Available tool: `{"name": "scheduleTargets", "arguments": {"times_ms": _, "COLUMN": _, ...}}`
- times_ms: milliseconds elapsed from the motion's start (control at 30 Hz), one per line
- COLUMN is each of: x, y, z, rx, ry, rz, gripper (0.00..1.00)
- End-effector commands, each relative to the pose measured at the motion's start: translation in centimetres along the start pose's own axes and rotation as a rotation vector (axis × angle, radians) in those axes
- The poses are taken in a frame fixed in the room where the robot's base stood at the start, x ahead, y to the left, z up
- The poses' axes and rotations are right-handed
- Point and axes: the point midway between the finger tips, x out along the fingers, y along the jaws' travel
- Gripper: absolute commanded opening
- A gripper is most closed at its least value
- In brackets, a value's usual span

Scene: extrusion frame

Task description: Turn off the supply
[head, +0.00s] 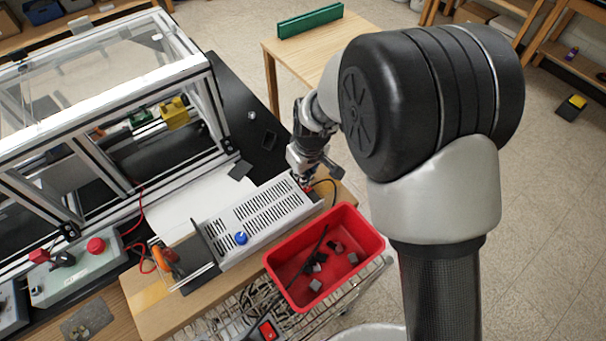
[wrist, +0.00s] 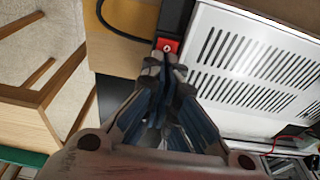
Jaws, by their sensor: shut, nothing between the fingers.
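The supply (head: 262,218) is a light grey box with slotted vents and a blue knob (head: 241,238) near its front end. It lies on a wooden board beside the framed machine. In the wrist view its vented white cover (wrist: 255,70) fills the right side. A red rocker switch (wrist: 167,45) sits at its end face, just beyond my fingertips. My gripper (wrist: 163,70) is shut and empty, with its tips close to or touching the switch; I cannot tell which. In the head view my gripper (head: 305,172) is at the supply's far end, and the switch is mostly hidden there.
A red bin (head: 327,256) with small parts stands on a wire cart right of the supply. A black cable (wrist: 105,35) runs near the switch. The aluminium-framed enclosure (head: 215,110) stands to the left. A control box with a red button (head: 96,245) is at lower left.

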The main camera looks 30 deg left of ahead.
Motion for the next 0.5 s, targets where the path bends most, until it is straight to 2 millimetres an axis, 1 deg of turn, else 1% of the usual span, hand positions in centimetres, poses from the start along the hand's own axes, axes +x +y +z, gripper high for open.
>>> {"name": "scheduleTargets", "arguments": {"times_ms": 67, "x": -0.3, "y": 0.1, "z": -0.1, "rx": 0.000, "ry": 0.001, "rz": 0.000, "gripper": 0.00}}
{"name": "scheduleTargets", "arguments": {"times_ms": 167, "x": -1.5, "y": 0.2, "z": -0.3, "rx": 0.002, "ry": 0.001, "rz": 0.001, "gripper": 0.00}}
{"name": "scheduleTargets", "arguments": {"times_ms": 267, "x": -3.4, "y": 0.4, "z": -0.7, "rx": 0.004, "ry": 0.002, "rz": 0.001, "gripper": 0.00}}
{"name": "scheduleTargets", "arguments": {"times_ms": 333, "x": -5.1, "y": 0.7, "z": -1.0, "rx": 0.006, "ry": 0.004, "rz": 0.002, "gripper": 0.00}}
{"name": "scheduleTargets", "arguments": {"times_ms": 500, "x": -8.6, "y": 0.6, "z": 0.4, "rx": 0.006, "ry": 0.004, "rz": 0.002, "gripper": 0.00}}
